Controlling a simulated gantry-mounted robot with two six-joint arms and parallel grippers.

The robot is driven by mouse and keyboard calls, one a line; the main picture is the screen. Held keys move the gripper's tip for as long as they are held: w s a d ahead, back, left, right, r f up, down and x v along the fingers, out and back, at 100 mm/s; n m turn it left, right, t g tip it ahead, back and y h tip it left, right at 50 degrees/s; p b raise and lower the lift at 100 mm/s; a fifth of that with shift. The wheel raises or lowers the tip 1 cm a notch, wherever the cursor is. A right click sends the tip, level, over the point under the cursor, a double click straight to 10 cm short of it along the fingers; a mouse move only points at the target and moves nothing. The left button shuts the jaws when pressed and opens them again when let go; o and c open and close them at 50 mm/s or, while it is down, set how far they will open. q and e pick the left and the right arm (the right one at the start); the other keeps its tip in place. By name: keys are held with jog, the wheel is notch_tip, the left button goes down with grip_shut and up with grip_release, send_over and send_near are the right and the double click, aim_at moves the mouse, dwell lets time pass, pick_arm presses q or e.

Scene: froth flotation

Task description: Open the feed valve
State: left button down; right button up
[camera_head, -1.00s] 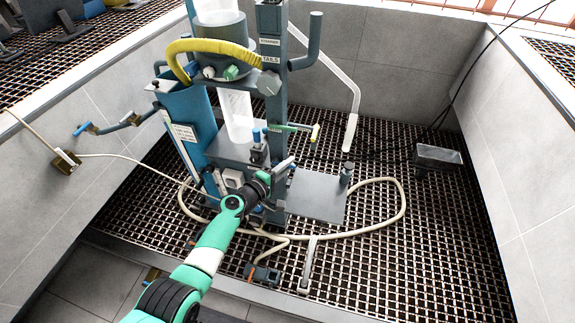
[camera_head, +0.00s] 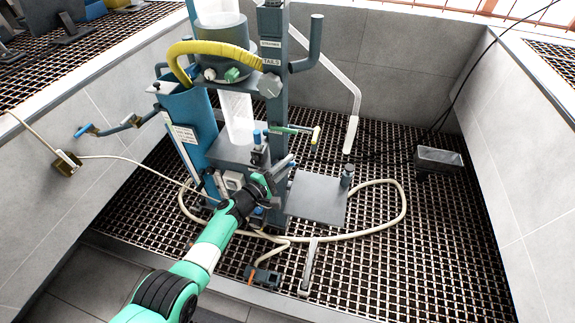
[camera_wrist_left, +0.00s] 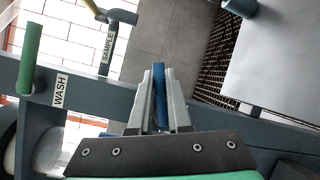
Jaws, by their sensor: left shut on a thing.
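My left gripper (camera_head: 268,190) is low at the front of the blue-grey flotation rig (camera_head: 272,110). In the left wrist view its two grey fingers (camera_wrist_left: 159,100) are closed on a slim blue handle (camera_wrist_left: 159,84), which stands up between the fingertips. I take this handle to be the feed valve's, but no feed label is readable. The valve body and the handle's lower end are hidden behind the fingers and the gripper's dark front plate. In the head view the hand covers the handle. My right gripper is in neither view.
A green handle (camera_wrist_left: 31,58) beside a WASH label and a pipe labelled SAMPLE (camera_wrist_left: 108,48) are near the gripper. A cream hose (camera_head: 404,205) loops across the grating. A grey plate (camera_head: 317,198) lies right of the rig.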

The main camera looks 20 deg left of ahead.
pick_arm(q)
jog(key=c, duration=0.9)
grip_release()
jog(key=shift+o, duration=0.2)
jog(key=shift+r, duration=0.1)
jog(key=shift+s+a+r+p, duration=0.1)
jog(key=shift+s+p, duration=0.2)
jog(key=shift+p, duration=0.2)
jog(key=p+v, duration=0.7)
jog(key=v, duration=0.4)
jog(key=shift+p, duration=0.4)
